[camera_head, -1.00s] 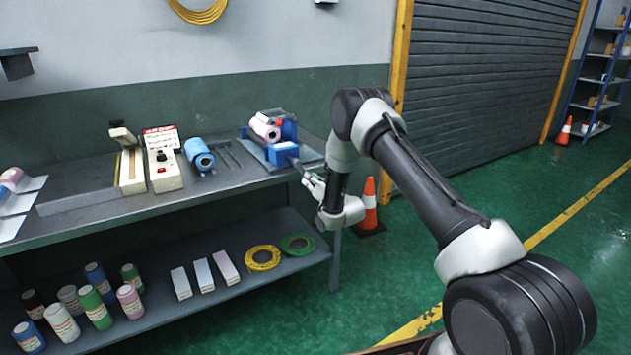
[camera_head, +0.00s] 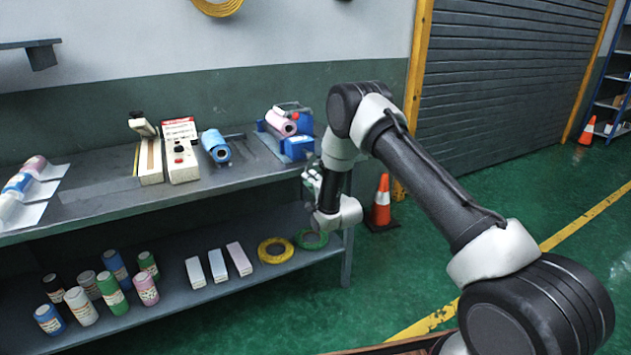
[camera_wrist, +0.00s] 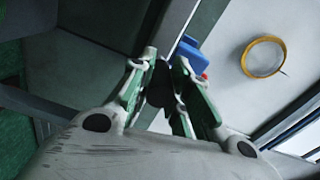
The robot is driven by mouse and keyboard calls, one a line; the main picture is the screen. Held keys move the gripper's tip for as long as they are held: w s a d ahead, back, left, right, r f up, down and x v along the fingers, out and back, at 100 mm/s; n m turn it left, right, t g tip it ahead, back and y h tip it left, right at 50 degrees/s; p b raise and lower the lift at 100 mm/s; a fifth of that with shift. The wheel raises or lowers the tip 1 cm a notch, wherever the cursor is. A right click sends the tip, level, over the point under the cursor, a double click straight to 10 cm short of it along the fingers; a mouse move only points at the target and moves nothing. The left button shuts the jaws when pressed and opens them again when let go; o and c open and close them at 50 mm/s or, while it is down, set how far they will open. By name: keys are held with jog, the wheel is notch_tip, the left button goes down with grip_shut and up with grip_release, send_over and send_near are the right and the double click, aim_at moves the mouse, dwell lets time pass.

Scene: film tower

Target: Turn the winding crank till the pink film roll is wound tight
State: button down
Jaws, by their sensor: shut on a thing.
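The pink film roll (camera_head: 280,125) sits in the blue winder (camera_head: 297,147) at the right end of the bench top. My gripper (camera_head: 311,179) is at the bench's front right edge, just below and in front of the winder. In the wrist view my gripper (camera_wrist: 164,72) is shut on a dark piece, the winding crank's handle (camera_wrist: 159,88), between its green-lined fingers. A blue part of the winder (camera_wrist: 191,50) shows just beyond the fingertips. Most of the crank is hidden by the fingers and the wrist. How tight the roll is cannot be told.
The lower shelf holds bottles, cartons and tape rings (camera_head: 276,250). A traffic cone (camera_head: 382,203) stands right of the bench. Green floor is open at right.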

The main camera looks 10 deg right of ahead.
jog(key=shift+s+a+r+m, duration=0.15)
jog(key=shift+a+r+m, duration=0.25)
jog(key=shift+m, duration=0.55)
jog(key=shift+s+a+r+m, duration=0.1)
jog(key=shift+a+r+m, duration=0.3)
jog(key=shift+m, duration=0.5)
jog(key=shift+s+a+r+m, duration=0.15)
jog(key=shift+a+r+m, duration=0.25)
jog(key=shift+m, duration=0.55)
jog(key=shift+a, duration=0.1)
